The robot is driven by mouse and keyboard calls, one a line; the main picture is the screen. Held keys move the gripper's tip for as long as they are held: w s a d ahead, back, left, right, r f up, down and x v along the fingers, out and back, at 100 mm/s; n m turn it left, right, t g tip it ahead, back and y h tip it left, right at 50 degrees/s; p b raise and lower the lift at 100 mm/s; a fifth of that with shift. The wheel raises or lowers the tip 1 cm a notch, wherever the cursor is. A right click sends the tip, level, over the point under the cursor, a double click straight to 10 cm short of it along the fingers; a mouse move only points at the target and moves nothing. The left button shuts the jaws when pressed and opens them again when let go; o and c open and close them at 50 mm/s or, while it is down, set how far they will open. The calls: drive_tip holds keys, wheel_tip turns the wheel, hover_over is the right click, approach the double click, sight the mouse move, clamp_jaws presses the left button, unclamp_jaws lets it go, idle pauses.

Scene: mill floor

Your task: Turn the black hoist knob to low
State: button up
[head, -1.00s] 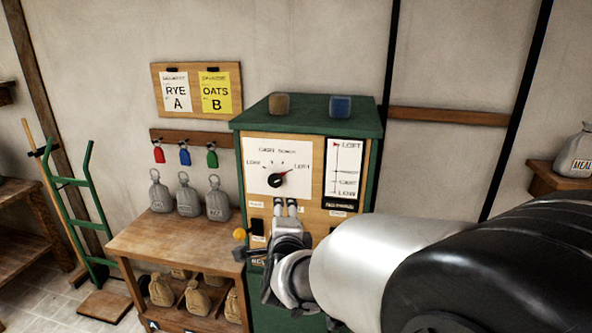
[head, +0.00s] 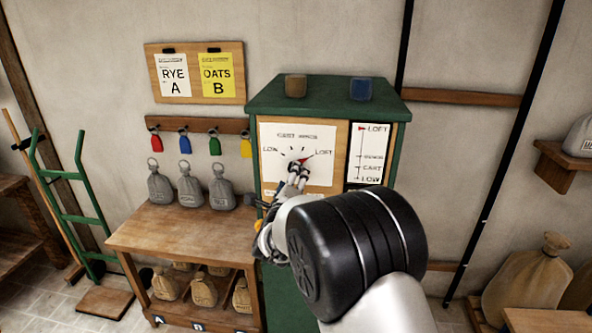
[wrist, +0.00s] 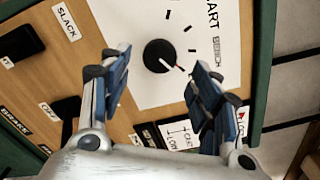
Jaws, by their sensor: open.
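The black hoist knob (wrist: 160,55) is round with a red-tipped pointer, on a white dial plate (head: 268,140) marked LOW at left and LOFT at right. In the head view the pointer's red tip shows toward LOFT, and my gripper hides most of the knob. My gripper (head: 298,166) is open in front of the dial. In the wrist view its two blue-padded fingers stand on either side of the knob, with a gap to each. Whether the fingertips reach the knob's depth, I cannot tell.
The dial is on a green cabinet (head: 328,108) with two small blocks on top. A level chart (head: 369,155) is right of the dial. Black switches (wrist: 20,43) sit beside the dial plate. A wooden bench (head: 165,226) with grey sacks stands left.

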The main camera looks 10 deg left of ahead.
drive_tip(key=w, duration=0.7)
drive_tip(key=shift+s, duration=0.1)
drive_tip(key=shift+c, duration=0.3)
drive_tip(key=c, duration=1)
